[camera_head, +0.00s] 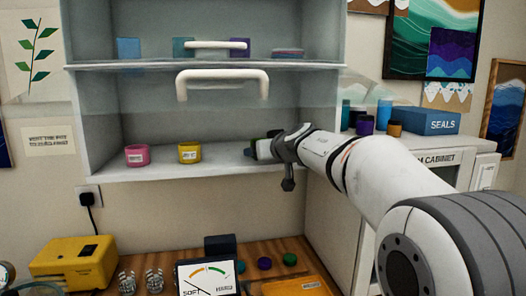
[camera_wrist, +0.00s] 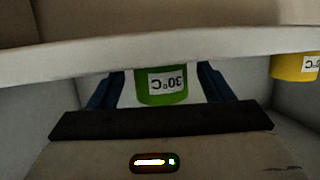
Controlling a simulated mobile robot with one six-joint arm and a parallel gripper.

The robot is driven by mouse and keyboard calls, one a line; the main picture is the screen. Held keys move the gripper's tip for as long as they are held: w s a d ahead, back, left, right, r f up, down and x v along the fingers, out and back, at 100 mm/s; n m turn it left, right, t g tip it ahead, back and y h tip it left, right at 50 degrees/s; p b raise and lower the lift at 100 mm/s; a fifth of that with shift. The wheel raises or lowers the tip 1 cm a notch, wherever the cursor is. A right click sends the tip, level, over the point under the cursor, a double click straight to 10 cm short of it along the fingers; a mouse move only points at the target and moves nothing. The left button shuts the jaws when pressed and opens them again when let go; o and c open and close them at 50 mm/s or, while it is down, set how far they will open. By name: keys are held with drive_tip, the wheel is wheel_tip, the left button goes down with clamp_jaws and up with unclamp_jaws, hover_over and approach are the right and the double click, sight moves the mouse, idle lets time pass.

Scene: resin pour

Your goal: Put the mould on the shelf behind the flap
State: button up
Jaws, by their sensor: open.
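A green cup-like mould (camera_wrist: 160,88) with a white "30°C" label shows in the wrist view, where it appears upside down. It seems to stand on the lower shelf (camera_head: 215,172), just behind the front edge. My gripper (camera_wrist: 159,82) is open, with one blue finger on each side of the mould. In the head view my gripper (camera_head: 256,149) is at the right end of that shelf and mostly hides the mould. A clear flap with a white handle (camera_head: 222,77) appears raised above the lower shelf opening; its exact angle is hard to tell.
A pink jar (camera_head: 137,155) and a yellow jar (camera_head: 189,152) stand left of my gripper on the lower shelf. The upper shelf (camera_head: 200,66) holds several blue and purple items behind another white handle (camera_head: 216,45). A low cabinet is at the right; a cluttered bench lies below.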

drive_tip(key=shift+r, duration=0.1)
drive_tip(key=shift+s+d+r, duration=0.1)
drive_tip(key=shift+s+r, duration=0.1)
drive_tip(key=shift+s, duration=0.05)
drive_tip(key=p+v, duration=0.2)
drive_tip(key=v, duration=0.9)
drive_tip(key=s+d+f+m+g+h, duration=0.2)
drive_tip(key=s+d+f+m+h, duration=0.4)
drive_tip(key=s+d+f+h, duration=0.6)
drive_tip(key=s+a+f+n+g+y, duration=0.1)
drive_tip(key=s+a+f+g+y, duration=0.2)
drive_tip(key=s+f, duration=1.4)
drive_tip(key=g+y, duration=0.3)
drive_tip(key=g, duration=0.2)
drive_tip(key=shift+s+g, duration=0.25)
drive_tip(key=shift+g, duration=0.05)
drive_tip(key=shift+w+a, duration=0.1)
drive_tip(key=shift+c, duration=0.4)
